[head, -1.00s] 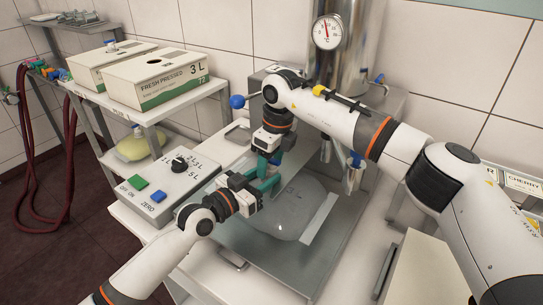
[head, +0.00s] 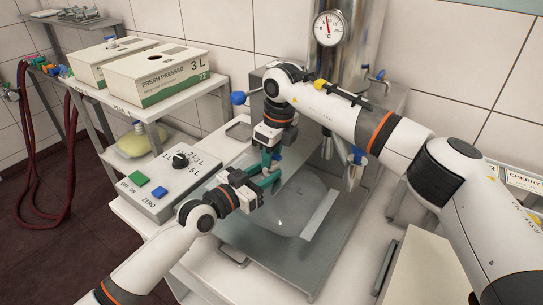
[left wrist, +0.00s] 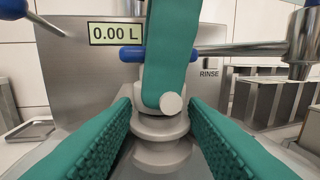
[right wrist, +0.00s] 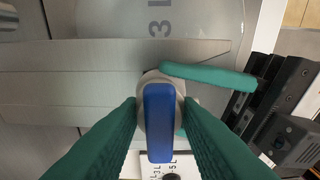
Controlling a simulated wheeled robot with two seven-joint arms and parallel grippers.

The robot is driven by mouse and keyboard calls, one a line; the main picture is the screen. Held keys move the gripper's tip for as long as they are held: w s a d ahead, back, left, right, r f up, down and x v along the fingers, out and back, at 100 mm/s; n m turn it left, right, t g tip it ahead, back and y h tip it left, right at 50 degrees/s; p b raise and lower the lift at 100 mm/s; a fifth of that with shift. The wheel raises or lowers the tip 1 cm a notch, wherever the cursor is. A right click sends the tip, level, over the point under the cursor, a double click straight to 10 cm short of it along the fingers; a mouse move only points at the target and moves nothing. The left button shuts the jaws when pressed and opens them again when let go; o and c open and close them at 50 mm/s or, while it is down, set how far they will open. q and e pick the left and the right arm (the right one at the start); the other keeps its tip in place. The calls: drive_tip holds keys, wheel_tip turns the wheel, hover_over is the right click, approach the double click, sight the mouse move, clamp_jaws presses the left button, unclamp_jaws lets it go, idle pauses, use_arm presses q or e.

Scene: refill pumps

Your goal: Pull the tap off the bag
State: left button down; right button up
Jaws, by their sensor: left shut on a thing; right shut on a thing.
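The clear bag (head: 300,205) lies on the steel tray, with a "3 L" mark on it in the right wrist view (right wrist: 160,22). Its pale ringed spout (left wrist: 158,128) stands up between the green fingers of my left gripper (head: 262,183), which is shut on it. The tap, with a white body and blue lever (right wrist: 160,120), is in my right gripper (head: 271,163), shut on it from above. In the left wrist view the tap (left wrist: 160,53) is right above the spout, partly hidden by a green finger. I cannot tell whether they are still joined.
A control box (head: 165,183) with a knob and buttons stands left of the tray. A shelf (head: 152,118) behind it carries two cartons (head: 155,78). The steel filler with a gauge (head: 328,28) is behind the tray. The display (left wrist: 116,33) reads 0.00 L.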

drive_tip(key=shift+r, duration=0.15)
idle(0.4)
drive_tip(key=shift+r, duration=1)
drive_tip(key=shift+r, duration=2)
use_arm(q)
drive_tip(key=c, duration=0.8)
unclamp_jaws()
drive_tip(key=shift+o, duration=0.2)
